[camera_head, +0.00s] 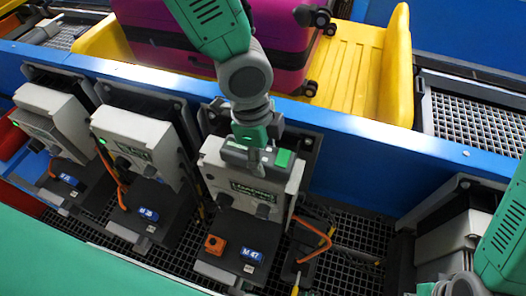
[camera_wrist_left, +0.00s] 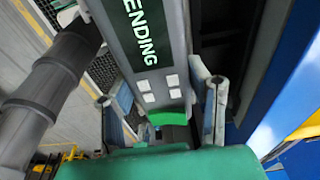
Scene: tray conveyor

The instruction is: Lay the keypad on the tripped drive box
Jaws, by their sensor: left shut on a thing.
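My left gripper (camera_head: 250,142) is shut on the keypad (camera_head: 283,158), a grey slab with a green patch at its right end. In the left wrist view the keypad (camera_wrist_left: 149,75) lies between the two fingers, showing a green label ending in "ENDING" and pale square buttons. In the head view the keypad is over the upper front of the grey drive box (camera_head: 250,185) marked M 47; I cannot tell whether they touch. The gripper hides part of that box, and I see no lit lamp on it.
The M 26 drive box (camera_head: 135,142), with a green lamp, and another box (camera_head: 50,122) stand to the left. Orange cables hang by the boxes. A blue rail (camera_head: 370,135) runs behind; beyond it a yellow tray (camera_head: 350,65) holds a magenta suitcase (camera_head: 275,45).

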